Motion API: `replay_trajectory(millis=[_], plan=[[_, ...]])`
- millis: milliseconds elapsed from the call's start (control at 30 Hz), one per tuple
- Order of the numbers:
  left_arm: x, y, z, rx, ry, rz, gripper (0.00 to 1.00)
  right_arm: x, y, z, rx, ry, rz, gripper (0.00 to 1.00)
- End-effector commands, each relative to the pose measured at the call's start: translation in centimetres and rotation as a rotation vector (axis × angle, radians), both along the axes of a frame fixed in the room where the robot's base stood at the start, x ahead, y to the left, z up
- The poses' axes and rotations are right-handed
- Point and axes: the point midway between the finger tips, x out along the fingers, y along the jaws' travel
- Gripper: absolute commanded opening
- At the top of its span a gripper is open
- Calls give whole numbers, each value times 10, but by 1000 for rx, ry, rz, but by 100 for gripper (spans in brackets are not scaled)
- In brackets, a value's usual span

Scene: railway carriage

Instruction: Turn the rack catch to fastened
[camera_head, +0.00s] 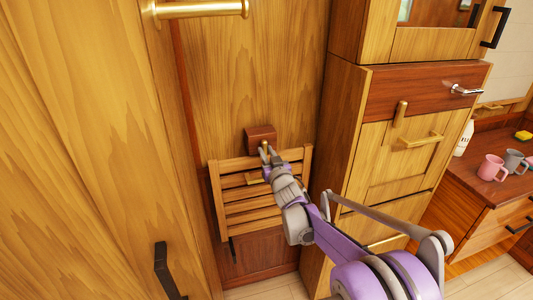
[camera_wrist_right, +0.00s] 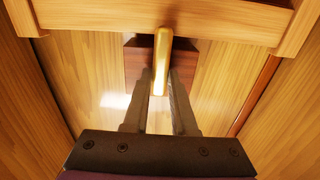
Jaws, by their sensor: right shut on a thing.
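The rack catch is a brass bar (camera_wrist_right: 162,62) mounted on a dark red-brown wooden block (camera_head: 259,133) on the panel wall. A slatted wooden rack (camera_head: 238,208) stands folded upright against the wall just below the block. My right gripper (camera_head: 265,150) reaches the catch from the front. In the right wrist view its two fingers (camera_wrist_right: 160,88) are shut on the brass bar, one on each side. There the bar lies lengthwise between the fingers, its far end close to the rack's rail (camera_wrist_right: 90,14). The gripper hides most of the catch in the head view. My left gripper is not in view.
A tall wooden cabinet (camera_head: 345,150) stands close on the right of the rack.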

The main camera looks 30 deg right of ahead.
Motion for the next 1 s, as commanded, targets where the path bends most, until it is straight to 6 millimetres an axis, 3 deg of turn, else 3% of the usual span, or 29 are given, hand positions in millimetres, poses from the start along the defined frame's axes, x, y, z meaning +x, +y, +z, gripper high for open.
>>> replay_trajectory(millis=[267,300,433,767,1000], plan=[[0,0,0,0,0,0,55,0,0,-1,3,1,-1,0],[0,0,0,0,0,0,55,0,0,-1,3,0,-1,32],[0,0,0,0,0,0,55,0,0,0,2,1,0,55],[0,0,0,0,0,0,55,-3,1,0,1,0,0,55],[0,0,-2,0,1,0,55,-38,9,0,0,0,-1,55]])
